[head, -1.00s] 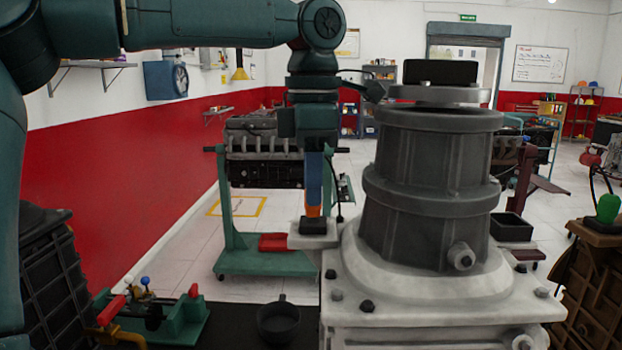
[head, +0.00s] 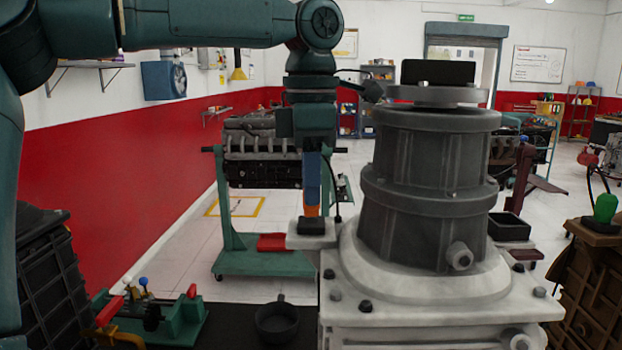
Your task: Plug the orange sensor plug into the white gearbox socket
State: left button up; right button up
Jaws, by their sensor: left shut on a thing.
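My left gripper (head: 313,192) comes down from above, its blue fingers shut on the orange sensor plug (head: 312,211). Only a small orange part shows below the fingers. The plug is upright, right at the dark top of a small block (head: 310,227) on the left ledge of the white gearbox (head: 350,285). The socket opening cannot be made out, and I cannot tell how deep the plug sits. A thin black cable (head: 337,200) hangs beside the fingers on the right. My right gripper is not in view.
A large grey bell-shaped housing (head: 425,190) stands on the gearbox just right of the gripper. A dark round pan (head: 277,322) and a green fixture with red handles (head: 180,320) are at the lower left. An engine on a green stand (head: 235,235) is behind.

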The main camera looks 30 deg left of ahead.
pick_arm(q)
jog(key=shift+f, duration=0.55)
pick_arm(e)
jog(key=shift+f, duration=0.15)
pick_arm(q)
jog(key=o, duration=1)
